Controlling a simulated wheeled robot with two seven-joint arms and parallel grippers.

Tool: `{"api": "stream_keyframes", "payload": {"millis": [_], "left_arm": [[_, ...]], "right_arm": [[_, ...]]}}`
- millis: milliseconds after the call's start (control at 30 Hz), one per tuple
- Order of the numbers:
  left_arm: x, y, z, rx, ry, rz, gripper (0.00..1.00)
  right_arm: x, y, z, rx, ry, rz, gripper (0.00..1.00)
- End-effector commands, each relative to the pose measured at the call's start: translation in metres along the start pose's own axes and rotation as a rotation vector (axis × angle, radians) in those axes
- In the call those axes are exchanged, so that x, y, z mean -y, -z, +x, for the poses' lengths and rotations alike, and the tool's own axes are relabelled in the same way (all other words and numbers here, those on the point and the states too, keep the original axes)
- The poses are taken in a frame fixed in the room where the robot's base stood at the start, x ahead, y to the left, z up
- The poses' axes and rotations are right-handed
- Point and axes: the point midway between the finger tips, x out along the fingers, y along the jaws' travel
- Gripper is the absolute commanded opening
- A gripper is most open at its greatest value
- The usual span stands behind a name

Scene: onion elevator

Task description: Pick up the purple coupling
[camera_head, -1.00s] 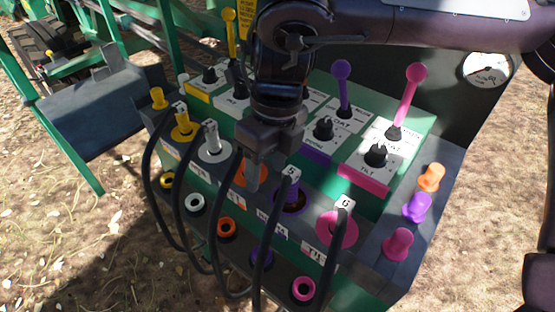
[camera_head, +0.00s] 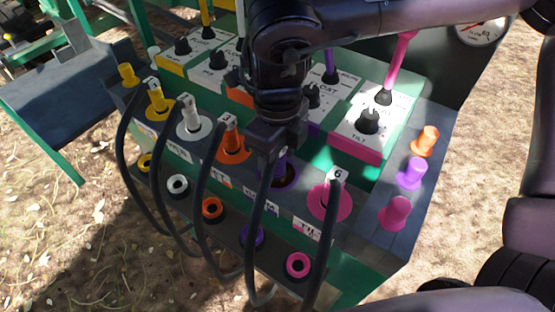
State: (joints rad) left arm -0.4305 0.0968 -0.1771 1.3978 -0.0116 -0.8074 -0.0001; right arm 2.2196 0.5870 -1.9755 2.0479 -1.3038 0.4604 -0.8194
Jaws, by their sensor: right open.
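The purple coupling (camera_head: 279,170) stands in the purple-ringed socket in the upper row of the green panel, between the orange coupling (camera_head: 231,138) and the pink coupling numbered 6 (camera_head: 332,184). A black hose hangs from it. My right gripper (camera_head: 275,150) is open and comes down from above, right at the coupling's top. It hides the top and number label, and I cannot tell whether the fingers touch it or straddle it. My left gripper is not in view.
Yellow (camera_head: 156,98) and white (camera_head: 190,117) couplings stand to the left, with hoses looping down. Empty colored ports line the lower front, including a purple one (camera_head: 252,236). Orange, purple (camera_head: 410,174) and pink caps sit on the right ledge. Levers and knobs stand behind.

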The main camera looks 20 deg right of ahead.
Motion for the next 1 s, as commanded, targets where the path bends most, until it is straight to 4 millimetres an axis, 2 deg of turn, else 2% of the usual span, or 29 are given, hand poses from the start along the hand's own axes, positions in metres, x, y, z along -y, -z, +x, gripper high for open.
{"api": "stream_keyframes", "payload": {"millis": [167,533,833,1000], "left_arm": [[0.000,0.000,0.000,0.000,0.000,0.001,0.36],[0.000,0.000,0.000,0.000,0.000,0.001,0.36],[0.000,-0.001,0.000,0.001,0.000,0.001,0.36],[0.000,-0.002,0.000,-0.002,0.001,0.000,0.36]], "right_arm": [[0.000,0.000,0.000,0.000,0.000,0.000,0.49],[0.000,0.000,-0.001,0.000,0.000,0.000,0.01],[0.000,-0.001,-0.002,0.002,0.001,0.000,0.00],[0.000,-0.001,-0.013,0.004,0.002,0.000,0.00]]}}
